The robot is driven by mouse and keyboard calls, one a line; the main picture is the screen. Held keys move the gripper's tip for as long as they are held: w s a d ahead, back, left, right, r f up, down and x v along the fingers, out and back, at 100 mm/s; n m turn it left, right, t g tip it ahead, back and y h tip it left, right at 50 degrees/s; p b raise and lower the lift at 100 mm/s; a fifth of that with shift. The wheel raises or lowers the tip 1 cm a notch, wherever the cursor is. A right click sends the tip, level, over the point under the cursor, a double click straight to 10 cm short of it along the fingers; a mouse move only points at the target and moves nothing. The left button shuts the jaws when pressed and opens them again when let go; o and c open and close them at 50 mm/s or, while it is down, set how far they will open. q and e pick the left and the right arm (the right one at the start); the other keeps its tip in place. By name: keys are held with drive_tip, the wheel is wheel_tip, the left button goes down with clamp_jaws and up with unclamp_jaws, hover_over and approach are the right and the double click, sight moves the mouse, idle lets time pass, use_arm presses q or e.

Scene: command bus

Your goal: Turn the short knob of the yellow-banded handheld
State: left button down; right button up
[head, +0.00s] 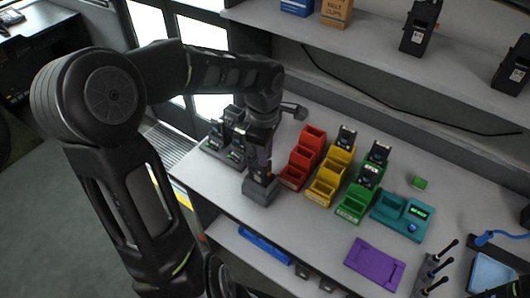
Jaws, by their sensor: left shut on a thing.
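My left gripper (262,152) reaches down from above over the white bench. It is shut on a dark handheld (260,170), which stands upright at a grey block-like holder (262,191). The gripper covers much of the handheld, so its short knob and the colour of its band cannot be made out. My right gripper is not in view.
Several dark handhelds (236,153) stand in a rack just left of the gripper. Red bins (303,158), yellow bins (327,183) and green bins (353,203) stand close on the right. Beyond are a teal unit (391,207) and a purple tray (375,265).

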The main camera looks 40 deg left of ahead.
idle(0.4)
use_arm(q)
drive_tip(key=shift+f+m+b, duration=0.1)
drive_tip(key=shift+m+b, duration=0.45)
drive_tip(key=shift+m, duration=0.95)
drive_tip(key=c, duration=1.4)
unclamp_jaws()
drive_tip(key=shift+c, duration=0.2)
drive_tip(key=shift+s+r+b, duration=0.15)
drive_tip(key=shift+r+b, duration=0.6)
drive_tip(key=shift+r, duration=3.25)
